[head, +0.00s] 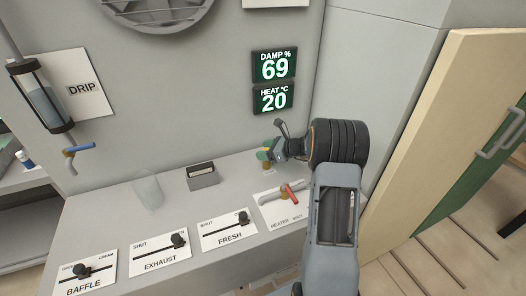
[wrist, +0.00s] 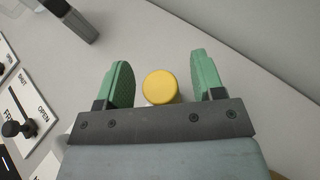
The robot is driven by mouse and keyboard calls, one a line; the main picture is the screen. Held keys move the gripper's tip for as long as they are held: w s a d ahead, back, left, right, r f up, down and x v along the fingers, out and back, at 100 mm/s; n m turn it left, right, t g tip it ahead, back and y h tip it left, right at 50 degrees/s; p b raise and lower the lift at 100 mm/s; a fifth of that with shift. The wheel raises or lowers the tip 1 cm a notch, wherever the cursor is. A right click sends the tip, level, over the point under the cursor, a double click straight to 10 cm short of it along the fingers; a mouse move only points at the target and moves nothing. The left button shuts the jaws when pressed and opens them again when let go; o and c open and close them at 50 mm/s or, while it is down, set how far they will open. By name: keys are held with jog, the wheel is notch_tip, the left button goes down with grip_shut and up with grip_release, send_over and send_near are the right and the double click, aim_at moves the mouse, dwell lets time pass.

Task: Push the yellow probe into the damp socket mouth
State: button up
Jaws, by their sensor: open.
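The yellow probe (wrist: 160,86) shows its round yellow end between the two green fingers of my gripper (wrist: 160,66) in the wrist view. A gap shows on each side, so the fingers are apart and not closed on it. In the head view my gripper (head: 265,155) is low over the back right of the counter, and a bit of the yellow probe (head: 267,168) shows just below the fingers. The probe's lower part is hidden. I cannot make out the damp socket mouth for certain in either view. The DAMP display (head: 274,67) reads 69.
A small grey box (head: 203,175) with a dark top stands left of my gripper, with a clear vessel (head: 149,193) further left. A red-handled heater tap (head: 288,193) is close in front. FRESH (head: 230,231), EXHAUST and BAFFLE sliders line the front. The wall is close behind.

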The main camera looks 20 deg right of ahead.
jog(key=b+v, duration=0.1)
jog(key=v, duration=1.1)
jog(key=shift+s+d, duration=0.25)
jog(key=shift+s, duration=0.05)
jog(key=s+a+r+n+g+h, duration=0.1)
jog(key=s+a+n+g, duration=0.25)
jog(key=a+n, duration=0.35)
jog(key=s+a+r+n+g+h, duration=0.15)
jog(key=s+a+n, duration=0.25)
jog(key=a, duration=0.4)
jog(key=s+a+n+h, duration=0.2)
jog(key=s+n+h, duration=0.1)
jog(key=s+n, duration=0.3)
jog(key=s+a+n+h, duration=0.3)
jog(key=s+n, duration=0.4)
jog(key=n, duration=0.3)
jog(key=shift+g+h, duration=0.3)
jog(key=shift+h, duration=0.15)
